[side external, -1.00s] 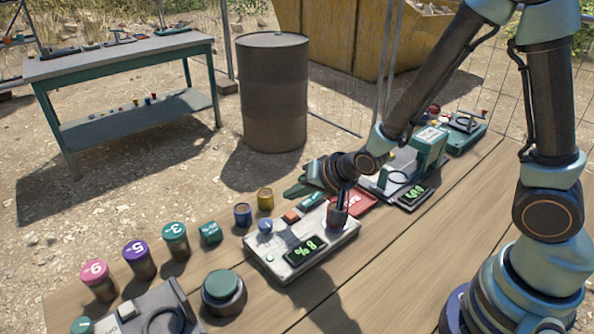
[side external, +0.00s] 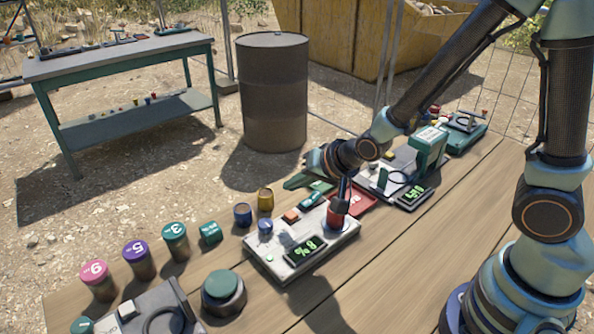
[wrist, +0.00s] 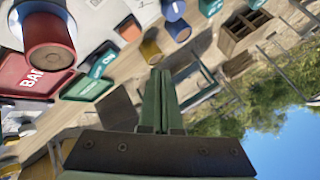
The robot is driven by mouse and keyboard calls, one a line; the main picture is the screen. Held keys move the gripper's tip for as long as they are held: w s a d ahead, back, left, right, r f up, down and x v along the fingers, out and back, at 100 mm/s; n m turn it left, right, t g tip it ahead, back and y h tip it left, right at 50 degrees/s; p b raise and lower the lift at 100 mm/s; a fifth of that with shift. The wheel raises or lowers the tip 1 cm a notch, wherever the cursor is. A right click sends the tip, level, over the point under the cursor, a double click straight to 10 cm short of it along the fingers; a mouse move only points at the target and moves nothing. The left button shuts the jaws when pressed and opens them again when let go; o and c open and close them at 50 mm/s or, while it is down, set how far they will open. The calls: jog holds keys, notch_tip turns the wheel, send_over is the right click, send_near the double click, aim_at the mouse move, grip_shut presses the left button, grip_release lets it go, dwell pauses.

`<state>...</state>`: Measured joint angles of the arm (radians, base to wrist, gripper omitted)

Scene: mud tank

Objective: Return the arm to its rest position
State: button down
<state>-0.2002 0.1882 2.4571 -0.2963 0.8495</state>
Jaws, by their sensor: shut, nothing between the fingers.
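My gripper (side external: 296,182) shows in the side view as green fingers beyond the white console, above the far side of the wooden bench. In the wrist view my gripper (wrist: 158,73) has its two green fingers pressed together, with nothing between them. They point away from the bench, towards the open ground and sky. My arm reaches in from the right, bent at the elbow. The fingertips appear clear of the objects around them.
The white console (side external: 283,262) with a red knob (side external: 338,215) stands below my wrist. A red tray (side external: 366,203) and a green-topped device (side external: 430,150) stand nearby. Several capped jars (side external: 175,240) line the bench's far edge. A rusty barrel (side external: 273,95) stands beyond.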

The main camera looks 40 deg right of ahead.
jog(key=s+d+r+n+g+h, duration=0.1)
jog(key=s+d+r+n, duration=0.2)
jog(key=s+r, duration=0.3)
jog(key=s+d+r+n+g, duration=0.2)
jog(key=s+d+r+n, duration=0.2)
jog(key=s+r, duration=0.3)
jog(key=shift+s+d+r+h, duration=0.3)
jog(key=shift+d+r+h, duration=0.1)
jog(key=shift+d+r, duration=0.3)
